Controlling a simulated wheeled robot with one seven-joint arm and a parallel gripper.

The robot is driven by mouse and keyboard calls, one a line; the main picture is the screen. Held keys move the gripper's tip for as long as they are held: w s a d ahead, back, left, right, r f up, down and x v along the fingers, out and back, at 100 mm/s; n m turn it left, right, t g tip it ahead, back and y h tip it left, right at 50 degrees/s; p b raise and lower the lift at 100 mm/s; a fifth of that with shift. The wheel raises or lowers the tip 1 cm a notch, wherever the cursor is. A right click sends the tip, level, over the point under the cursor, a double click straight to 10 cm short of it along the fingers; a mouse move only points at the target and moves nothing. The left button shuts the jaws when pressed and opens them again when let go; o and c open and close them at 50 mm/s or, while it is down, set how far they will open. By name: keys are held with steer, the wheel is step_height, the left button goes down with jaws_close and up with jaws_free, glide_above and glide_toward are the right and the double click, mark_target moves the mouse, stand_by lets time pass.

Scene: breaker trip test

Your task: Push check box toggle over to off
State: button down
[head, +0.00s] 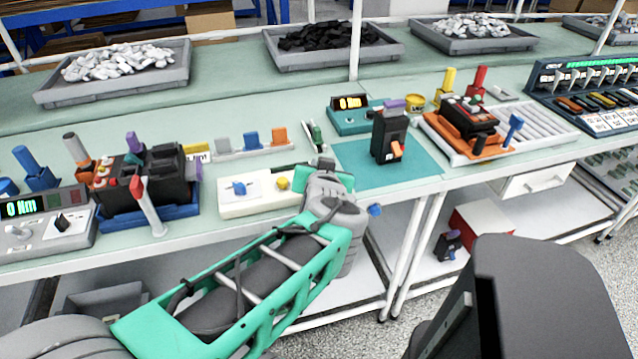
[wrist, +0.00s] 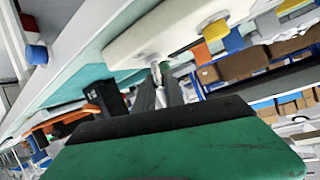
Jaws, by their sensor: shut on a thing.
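The check box is a cream box (head: 262,204) on the bench front, with a blue knob (head: 239,188) and a yellow button (head: 283,183) on top. My arm reaches its right end, and my wrist hides that end in the head view. In the wrist view the box (wrist: 160,35) fills the top middle. A small pale metal toggle (wrist: 156,72) stands out from its near edge. My gripper (wrist: 158,88) has its grey fingers shut around the toggle's tip. The toggle's exact setting cannot be told.
A black breaker (head: 388,137) with an orange lever stands on a teal mat (head: 350,165) right of my gripper. A black device on a blue base (head: 150,214) stands left of the box. A blue knob (head: 375,210) shows at the bench's front edge. Coloured pieces stand behind the box.

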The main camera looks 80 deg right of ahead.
steer(key=shift+s+a+t+h+b, duration=0.15)
steer(key=shift+t+h+b, duration=0.15)
steer(key=shift+h+b, duration=0.35)
steer(key=c, duration=1.4)
jaws_free()
steer(key=shift+c, duration=0.2)
steer(key=v, duration=0.7)
steer(key=shift+a+r, duration=0.2)
steer(key=shift+a, duration=0.1)
steer(key=shift+s, duration=0.15)
